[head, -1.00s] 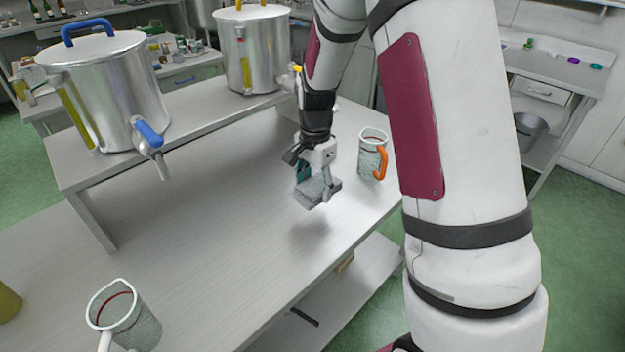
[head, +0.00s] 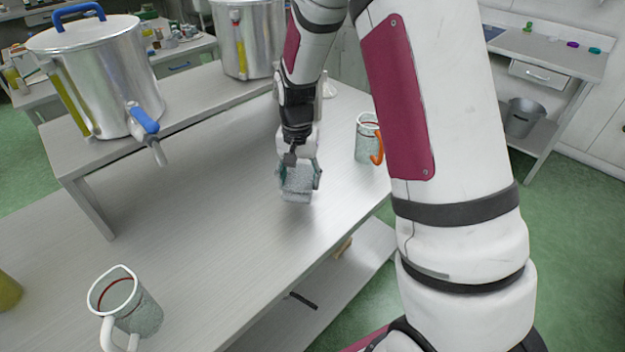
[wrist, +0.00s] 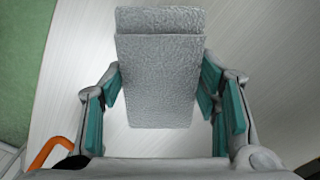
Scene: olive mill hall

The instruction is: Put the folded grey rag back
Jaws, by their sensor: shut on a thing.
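The folded grey rag (head: 298,184) is held in my gripper (head: 299,176) above the metal table (head: 215,215). In the wrist view the rag (wrist: 158,75) hangs between the teal finger pads of my gripper (wrist: 160,98), with a fold across its far end. The fingers are shut on its two sides. In the head view the rag looks a little above the tabletop, and the exact gap is hard to tell.
A jug with an orange handle (head: 368,140) stands just right of my gripper. A jug with a white handle (head: 126,308) stands at the table's front left. Two steel tanks, one with a blue tap (head: 100,85) and another (head: 250,45), stand on a raised shelf behind. The middle of the table is clear.

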